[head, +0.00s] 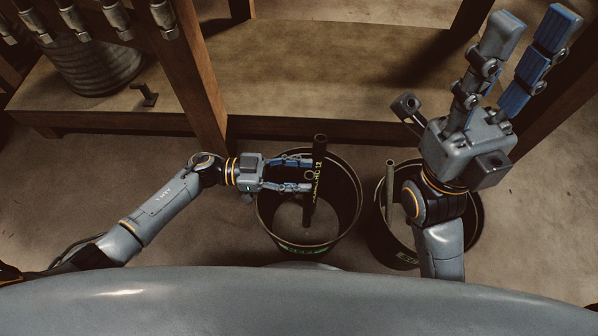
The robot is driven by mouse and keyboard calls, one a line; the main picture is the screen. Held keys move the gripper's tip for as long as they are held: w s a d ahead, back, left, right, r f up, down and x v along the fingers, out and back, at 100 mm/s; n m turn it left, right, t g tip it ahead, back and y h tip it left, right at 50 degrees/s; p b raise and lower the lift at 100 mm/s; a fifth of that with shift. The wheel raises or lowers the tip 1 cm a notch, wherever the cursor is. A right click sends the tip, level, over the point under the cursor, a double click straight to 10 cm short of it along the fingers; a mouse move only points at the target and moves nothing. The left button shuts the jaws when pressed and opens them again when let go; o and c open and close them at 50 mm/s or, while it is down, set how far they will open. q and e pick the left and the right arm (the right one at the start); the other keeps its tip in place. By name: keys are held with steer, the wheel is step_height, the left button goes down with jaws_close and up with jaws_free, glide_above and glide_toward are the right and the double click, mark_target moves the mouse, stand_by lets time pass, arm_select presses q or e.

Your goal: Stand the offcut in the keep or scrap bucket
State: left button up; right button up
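The offcut (314,190), a dark hose piece with yellow lettering, stands slightly tilted in the left bucket (272,236), its top above the rim. My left gripper (314,175) reaches over this bucket from the left. Its two fingers are apart, with their tips right beside the offcut; whether they touch it is unclear. A small ring-shaped end shows between the fingertips. The right bucket (381,245) stands beside it, partly hidden by my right arm. My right gripper (532,28) is open and empty, raised at the upper right.
A greyish tube (390,182) stands in the right bucket. A wooden bench with a low shelf (300,75) and posts is behind the buckets. A hose coil (95,65) and a small dark fitting (146,95) are on the shelf. Metal fittings hang at the upper left.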

arm_select(q)
steer(key=shift+s+f, duration=0.15)
steer(key=shift+f, duration=0.35)
steer(key=a, duration=1.2)
steer(key=shift+r, duration=0.45)
steer(key=shift+d, duration=0.1)
